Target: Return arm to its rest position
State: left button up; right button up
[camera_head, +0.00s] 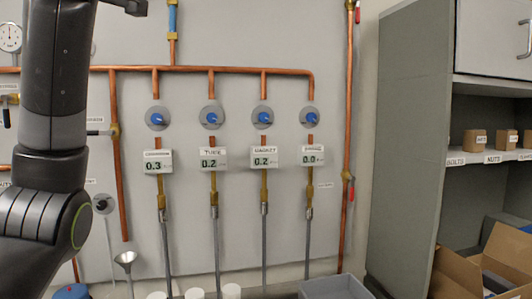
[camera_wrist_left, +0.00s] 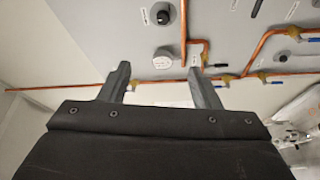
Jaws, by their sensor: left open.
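My left arm (camera_head: 52,130) rises along the left side of the head view, in front of the grey wall panel. My left gripper (camera_wrist_left: 159,66) shows in the left wrist view with its two grey fingers spread apart and nothing between them. My right arm and gripper are in neither view.
Copper pipes (camera_head: 200,69) with blue-knobbed valves (camera_head: 211,117) and small digital displays (camera_head: 213,158) line the panel. A metal funnel (camera_head: 126,259) and a grey bin (camera_head: 333,287) are low in front. Shelving (camera_head: 411,140) and an open cardboard box (camera_head: 455,276) stand at the right.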

pick_arm(q)
jog(key=w+f+m+g+h, duration=0.15)
jog(key=w+f+m, duration=0.35)
jog(key=f, duration=1)
jog(key=w+f+m+h, duration=0.25)
jog(key=w+f, duration=0.35)
jog(key=f, duration=0.9)
jog(key=s+f+m+g+h, duration=0.1)
jog(key=s+f+m, duration=0.15)
jog(key=f, duration=0.95)
jog(key=s+f+m+g+h, duration=0.15)
jog(key=f+m, duration=0.25)
jog(key=f, duration=0.9)
jog(key=s+f+m+g+h, duration=0.1)
jog(key=s+f+m+g, duration=0.35)
jog(key=s+f, duration=1.45)
jog(key=s+d+f+m+g+h, duration=0.15)
jog(key=s+f, duration=0.35)
jog(key=s, duration=0.6)
jog(key=s+d+f+m+g, duration=0.15)
jog(key=s+f, duration=0.35)
jog(key=s, duration=0.6)
notch_tip(320, 180, down, 26)
jog(key=a+g, duration=0.2)
jog(key=s+d+f+h, duration=0.1)
jog(key=s+f, duration=1.3)
jog(key=f, duration=0.1)
jog(key=shift+s+m+g, duration=0.35)
jog(key=shift+s, duration=0.05)
